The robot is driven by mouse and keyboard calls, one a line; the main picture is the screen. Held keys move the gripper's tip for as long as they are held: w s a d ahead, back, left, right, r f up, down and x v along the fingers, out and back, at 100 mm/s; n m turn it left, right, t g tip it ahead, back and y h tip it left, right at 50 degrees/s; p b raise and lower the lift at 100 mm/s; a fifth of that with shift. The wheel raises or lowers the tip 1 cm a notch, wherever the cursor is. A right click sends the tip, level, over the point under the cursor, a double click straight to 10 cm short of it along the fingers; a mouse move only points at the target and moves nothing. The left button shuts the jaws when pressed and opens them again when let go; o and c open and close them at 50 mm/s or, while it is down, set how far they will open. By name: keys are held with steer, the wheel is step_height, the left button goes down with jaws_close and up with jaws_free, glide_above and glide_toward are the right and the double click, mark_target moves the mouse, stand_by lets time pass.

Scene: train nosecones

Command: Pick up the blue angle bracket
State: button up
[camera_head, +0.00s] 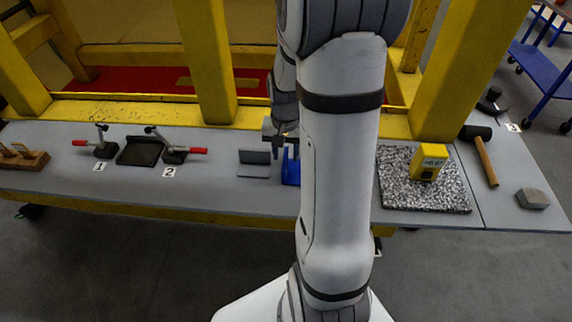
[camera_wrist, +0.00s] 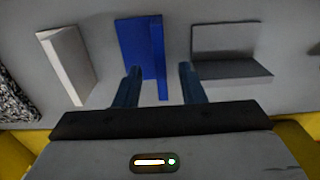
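The blue angle bracket (camera_head: 290,168) stands on the grey bench, partly hidden behind my arm in the head view. In the wrist view the blue bracket (camera_wrist: 135,42) shows a flat plate and an upright flange. My gripper (camera_wrist: 159,72) is open over it, and in the picture the flange lies between the two fingers with gaps on both sides. I cannot tell how far down the fingers reach. In the head view my gripper (camera_head: 280,142) is small and partly hidden at the blue bracket.
A grey bracket (camera_wrist: 228,70) and a pale bracket (camera_wrist: 66,65) flank the blue one in the wrist view. The head view shows the grey bracket (camera_head: 254,170), toggle clamps (camera_head: 174,155), a speckled mat (camera_head: 398,190) with a yellow device (camera_head: 429,162), and a hammer (camera_head: 486,160). Yellow posts rise behind.

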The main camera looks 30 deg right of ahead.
mark_target(285, 156)
steer(key=shift+w+f, duration=0.15)
steer(key=shift+f, duration=1.8)
steer(key=shift+c, duration=0.2)
jaws_close()
